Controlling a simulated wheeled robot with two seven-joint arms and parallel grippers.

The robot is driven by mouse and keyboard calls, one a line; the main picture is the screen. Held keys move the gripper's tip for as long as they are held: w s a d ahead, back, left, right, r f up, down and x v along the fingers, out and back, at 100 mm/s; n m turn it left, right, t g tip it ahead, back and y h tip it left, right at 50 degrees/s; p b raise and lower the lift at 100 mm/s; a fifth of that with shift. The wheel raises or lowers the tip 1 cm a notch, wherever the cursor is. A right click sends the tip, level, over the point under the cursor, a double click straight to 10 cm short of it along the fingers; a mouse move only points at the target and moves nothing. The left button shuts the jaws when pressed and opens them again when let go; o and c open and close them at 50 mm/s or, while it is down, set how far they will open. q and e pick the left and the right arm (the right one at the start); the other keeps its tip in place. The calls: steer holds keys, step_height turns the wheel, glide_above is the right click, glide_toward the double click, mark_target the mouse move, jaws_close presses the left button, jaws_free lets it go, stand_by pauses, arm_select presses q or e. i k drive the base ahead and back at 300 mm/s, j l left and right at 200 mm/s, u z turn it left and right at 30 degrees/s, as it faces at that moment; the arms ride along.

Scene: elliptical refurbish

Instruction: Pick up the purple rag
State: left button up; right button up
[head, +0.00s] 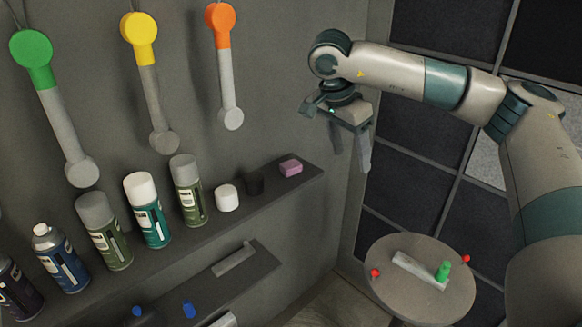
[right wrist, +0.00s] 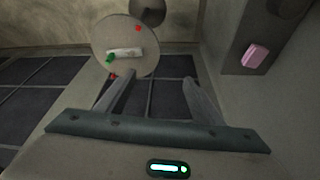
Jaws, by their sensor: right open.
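The purple rag (head: 291,168) is a small pinkish-purple block-shaped piece. It lies near the right end of the upper wall shelf (head: 262,187) in the head view. It also shows at the upper right in the right wrist view (right wrist: 256,56). My right gripper (head: 350,163) hangs pointing down, to the right of the shelf end and apart from the rag. In the right wrist view its two fingers (right wrist: 158,90) are spread with nothing between them. My left gripper is not in view.
A lower shelf (head: 255,269) holds a grey bar. A round table (head: 388,290) with a green-knobbed piece stands at lower right. Coloured tools hang on the wall.

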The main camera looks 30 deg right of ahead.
mark_target(292, 167)
steer(key=i+j, duration=0.2)
steer(key=i, duration=0.25)
steer(key=i+j, duration=0.2)
steer(key=i, duration=0.3)
